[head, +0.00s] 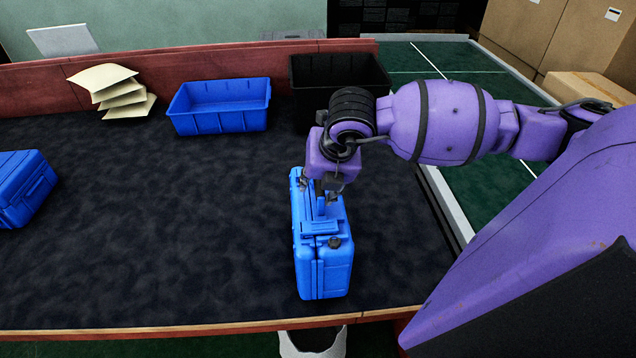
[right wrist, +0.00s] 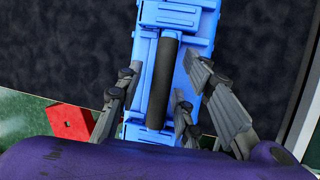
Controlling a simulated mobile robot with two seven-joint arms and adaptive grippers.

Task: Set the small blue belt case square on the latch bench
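A blue case (head: 323,262) stands upright on the dark-topped bench (head: 200,240), near its front right edge. Its dark handle (right wrist: 162,82) shows in the right wrist view. My right gripper (head: 320,193) is low over the far part of this case's top. In the right wrist view its fingers (right wrist: 165,95) are apart, on either side of the handle, with gaps visible. I cannot tell whether any finger touches the case. A second blue case (head: 25,188) stands at the left edge, partly cut off. My left gripper is not in view.
A blue open bin (head: 220,122) and a black bin (head: 310,115) stand at the back, with stacked pale packets (head: 115,92) left of them. A red back rail (head: 30,92) borders the surface. The middle is clear. Cardboard boxes (head: 560,40) stand beyond at right.

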